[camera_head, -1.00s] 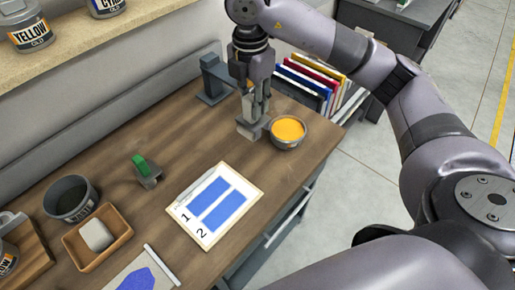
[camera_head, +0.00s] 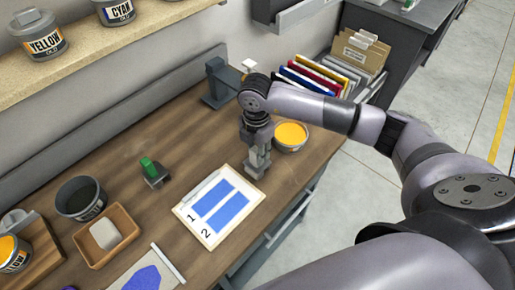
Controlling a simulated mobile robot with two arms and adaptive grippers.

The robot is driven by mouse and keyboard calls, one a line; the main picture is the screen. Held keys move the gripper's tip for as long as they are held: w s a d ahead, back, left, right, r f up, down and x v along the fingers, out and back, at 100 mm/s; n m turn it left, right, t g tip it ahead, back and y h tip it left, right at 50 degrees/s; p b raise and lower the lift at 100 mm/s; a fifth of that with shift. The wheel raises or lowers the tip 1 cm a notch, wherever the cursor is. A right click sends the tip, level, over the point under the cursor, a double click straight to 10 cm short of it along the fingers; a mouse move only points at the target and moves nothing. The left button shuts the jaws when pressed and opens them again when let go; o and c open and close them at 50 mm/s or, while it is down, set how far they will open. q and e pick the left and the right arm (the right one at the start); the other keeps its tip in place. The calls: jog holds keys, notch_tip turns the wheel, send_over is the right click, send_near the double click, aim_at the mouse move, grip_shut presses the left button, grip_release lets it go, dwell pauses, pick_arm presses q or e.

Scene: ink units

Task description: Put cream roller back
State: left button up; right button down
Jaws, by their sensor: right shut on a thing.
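My right gripper (camera_head: 257,150) is shut and points down over the bench, just right of the paper with two blue bars. It holds the cream roller (camera_head: 257,168); only its grey lower part shows below the fingers, close to the bench, and the rest is hidden. I cannot tell whether it touches the bench. A grey stand (camera_head: 218,85) is at the back of the bench, behind my right arm. A small cream piece (camera_head: 249,67) shows beside it, partly hidden by my arm. My left gripper is not in view.
A bowl of orange ink (camera_head: 290,137) stands close right of my gripper. The paper (camera_head: 219,206) lies to its left. A green-handled tool (camera_head: 153,172), a dark pot (camera_head: 80,198) and a wooden tray (camera_head: 120,240) stand farther left. Folders (camera_head: 318,78) are beyond the bench's back right.

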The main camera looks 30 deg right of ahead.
jog(key=shift+f+b, duration=0.35)
jog(key=shift+s+a+f, duration=0.1)
jog(key=shift+s+f, duration=0.1)
jog(key=c, duration=1.6)
grip_release()
jog(key=shift+f, duration=0.15)
jog(key=o, duration=0.3)
jog(key=shift+w, duration=0.3)
jog(key=shift+s, duration=0.1)
jog(key=shift+s+r, duration=0.1)
jog(key=shift+r, duration=0.1)
